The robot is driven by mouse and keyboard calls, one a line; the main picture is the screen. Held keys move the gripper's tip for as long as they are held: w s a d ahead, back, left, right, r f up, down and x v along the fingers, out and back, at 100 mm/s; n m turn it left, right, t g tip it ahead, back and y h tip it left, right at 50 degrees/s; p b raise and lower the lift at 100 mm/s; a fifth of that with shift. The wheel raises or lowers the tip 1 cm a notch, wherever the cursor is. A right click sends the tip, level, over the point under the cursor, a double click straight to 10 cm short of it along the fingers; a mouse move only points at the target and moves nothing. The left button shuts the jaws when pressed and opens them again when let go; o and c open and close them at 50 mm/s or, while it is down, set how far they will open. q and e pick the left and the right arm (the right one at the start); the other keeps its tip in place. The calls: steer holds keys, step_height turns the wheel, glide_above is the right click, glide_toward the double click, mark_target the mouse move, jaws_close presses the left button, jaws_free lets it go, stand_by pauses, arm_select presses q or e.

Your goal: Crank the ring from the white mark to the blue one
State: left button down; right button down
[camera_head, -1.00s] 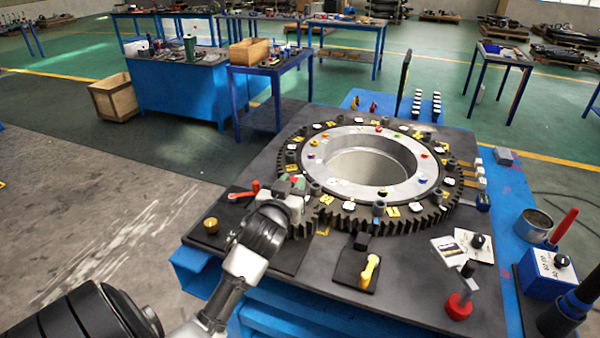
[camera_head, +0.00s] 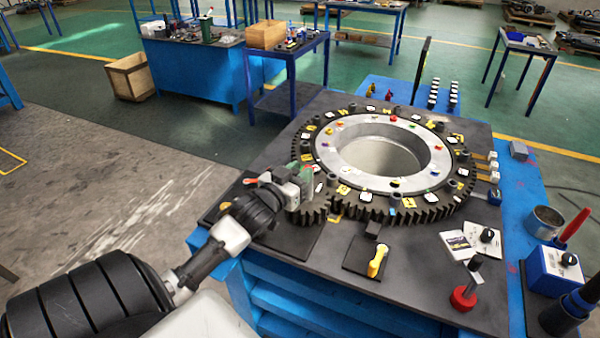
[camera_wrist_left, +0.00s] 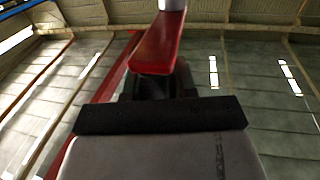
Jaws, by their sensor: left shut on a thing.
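The toothed dark ring (camera_head: 440,213) lies flat on the bench plate around a silver inner ring (camera_head: 330,152). Small coloured marks sit on the silver ring and white and yellow tags on the dark one; I cannot tell which are the task's marks. My left gripper (camera_head: 292,183) is at the ring's near-left edge, shut on the crank's handle, which it mostly hides. A red crank arm (camera_wrist_left: 158,50) stretches away from the dark jaw block in the left wrist view, with a pale round part at its far end. My right gripper is not in view.
A yellow lever (camera_head: 377,262) stands in front of the ring. A red-based post (camera_head: 464,297), a blue box (camera_head: 553,270) and a metal cup (camera_head: 543,221) stand at the right. A thin black upright panel (camera_head: 422,72) rises behind the ring.

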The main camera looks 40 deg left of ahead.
arm_select(q)
steer(key=c, duration=1.2)
jaws_free()
steer(key=shift+a+r, duration=0.15)
steer(key=shift+r, duration=0.05)
steer(key=o, duration=0.3)
steer(key=shift+a+f, duration=0.1)
steer(key=shift+f, duration=0.1)
steer(key=shift+s+d+f, duration=0.1)
steer(key=shift+s+d, duration=0.1)
steer(key=shift+s, duration=0.2)
steer(key=shift+s+d+b, duration=0.15)
steer(key=shift+s+b, duration=0.25)
steer(key=shift+s, duration=1.25)
steer(key=shift+s+d+b, duration=0.15)
steer(key=shift+s+b, duration=0.25)
steer(key=shift+s, duration=1.25)
steer(key=shift+s+d+b, duration=0.15)
steer(key=shift+s+b, duration=0.25)
steer(key=shift+s, duration=1.25)
